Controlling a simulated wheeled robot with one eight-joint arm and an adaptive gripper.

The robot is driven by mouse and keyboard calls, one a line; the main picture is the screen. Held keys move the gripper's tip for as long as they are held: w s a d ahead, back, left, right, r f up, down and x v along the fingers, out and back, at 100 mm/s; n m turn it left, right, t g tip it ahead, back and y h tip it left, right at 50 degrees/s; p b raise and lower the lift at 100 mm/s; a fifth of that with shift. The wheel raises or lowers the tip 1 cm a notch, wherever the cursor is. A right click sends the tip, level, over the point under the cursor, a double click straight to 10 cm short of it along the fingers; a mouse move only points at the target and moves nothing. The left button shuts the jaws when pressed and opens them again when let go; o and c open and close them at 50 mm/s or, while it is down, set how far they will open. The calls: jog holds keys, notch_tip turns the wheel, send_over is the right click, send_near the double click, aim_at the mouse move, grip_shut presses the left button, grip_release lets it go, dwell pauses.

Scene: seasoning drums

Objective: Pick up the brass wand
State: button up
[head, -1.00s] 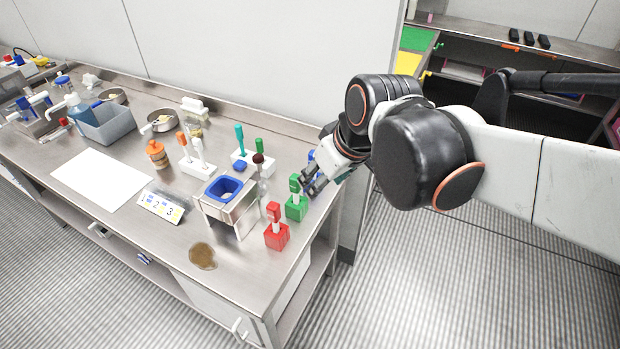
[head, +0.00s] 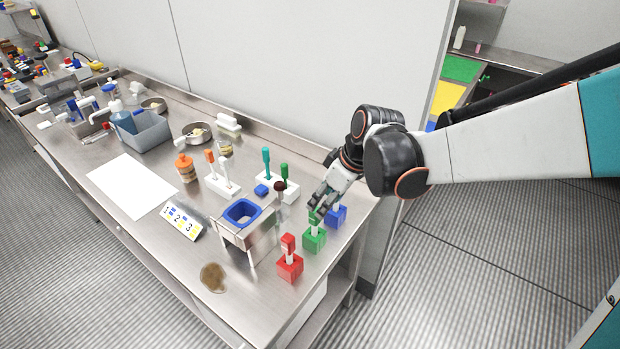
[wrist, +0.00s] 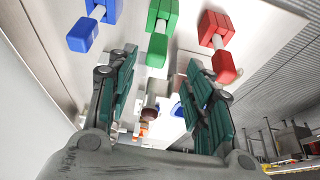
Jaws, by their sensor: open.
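My gripper (head: 322,207) is open and empty, above the right end of the steel bench, close to the green block with its upright handle (head: 314,238). Its two teal-padded fingers (wrist: 158,100) stand apart in the wrist view. I cannot clearly make out a brass wand. A slim upright piece with a dark red-brown knob (head: 280,187) stands left of my gripper; a similar knob (wrist: 151,103) shows between the fingers in the wrist view, farther off. A blue block (head: 337,215) is partly behind my gripper, and a red block (head: 290,266) stands in front.
A steel stand with a blue-rimmed opening (head: 242,213) is left of the blocks. White holders with orange (head: 210,157) and teal handles (head: 266,155) stand behind it. The front right bench edge is near.

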aim_at(318, 209)
jog(key=b+x, duration=0.1)
jog(key=x, duration=0.3)
jog(key=b+x, duration=0.2)
jog(key=x, duration=0.3)
jog(key=shift+w+d+r, duration=0.1)
jog(key=shift+w+d, duration=0.05)
jog(key=shift+w, duration=0.1)
grip_shut()
